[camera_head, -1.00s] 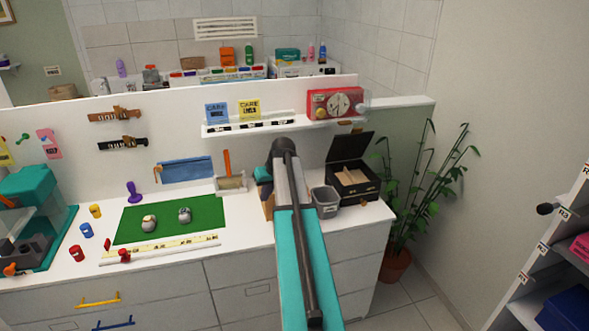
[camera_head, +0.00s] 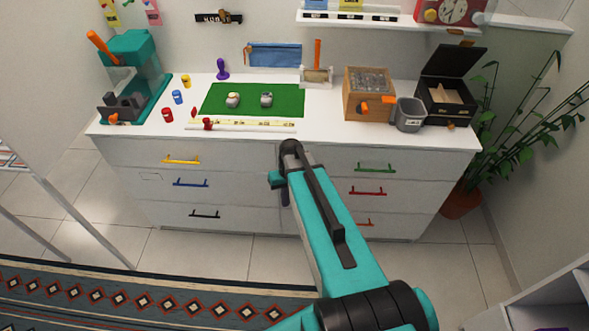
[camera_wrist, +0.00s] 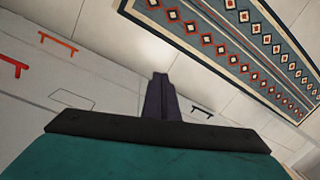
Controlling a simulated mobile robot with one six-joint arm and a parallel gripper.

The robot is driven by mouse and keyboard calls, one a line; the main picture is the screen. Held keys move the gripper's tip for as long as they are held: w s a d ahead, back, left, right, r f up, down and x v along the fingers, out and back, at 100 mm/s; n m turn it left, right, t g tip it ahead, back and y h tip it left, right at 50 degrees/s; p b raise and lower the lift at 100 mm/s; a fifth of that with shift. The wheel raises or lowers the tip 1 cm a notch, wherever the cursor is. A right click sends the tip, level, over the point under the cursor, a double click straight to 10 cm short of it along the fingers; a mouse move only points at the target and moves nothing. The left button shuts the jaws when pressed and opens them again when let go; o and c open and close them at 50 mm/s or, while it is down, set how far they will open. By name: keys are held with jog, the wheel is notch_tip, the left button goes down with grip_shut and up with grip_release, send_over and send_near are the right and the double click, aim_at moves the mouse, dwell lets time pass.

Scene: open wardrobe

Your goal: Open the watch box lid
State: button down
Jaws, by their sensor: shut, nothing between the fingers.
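The black watch box (camera_head: 436,113) stands at the right end of the white counter in the head view. Its black lid (camera_head: 455,66) is raised and leans back, and tan padding shows inside. My gripper (camera_head: 285,203) hangs low in front of the drawer fronts, left of the box and well apart from it; my own arm partly hides it. In the wrist view its dark fingers (camera_wrist: 159,97) are together with nothing between them. The box is not in the wrist view.
A grey bin (camera_head: 409,114) and a wooden box (camera_head: 368,93) stand just left of the watch box. A green mat (camera_head: 253,100) lies mid-counter. A plant (camera_head: 520,110) is at the right. Drawer handles stick out below. A patterned rug (camera_head: 110,295) lies on open floor.

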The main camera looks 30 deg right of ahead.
jog(key=s+a+f+g+b, duration=0.1)
jog(key=s+a+f+b, duration=0.1)
jog(key=s+a+f, duration=0.2)
jog(key=s+a+f+n+g+h+b, duration=0.1)
jog(key=s+a+f, duration=0.3)
jog(key=s+f, duration=0.6)
jog(key=s+a+f+n+g+b, duration=0.1)
jog(key=s+a+f+g+b, duration=0.2)
jog(key=s, duration=1.1)
notch_tip(320, 180, down, 5)
jog(key=shift+s+a+r, duration=0.2)
jog(key=shift+s+a, duration=0.05)
jog(key=shift+a, duration=0.75)
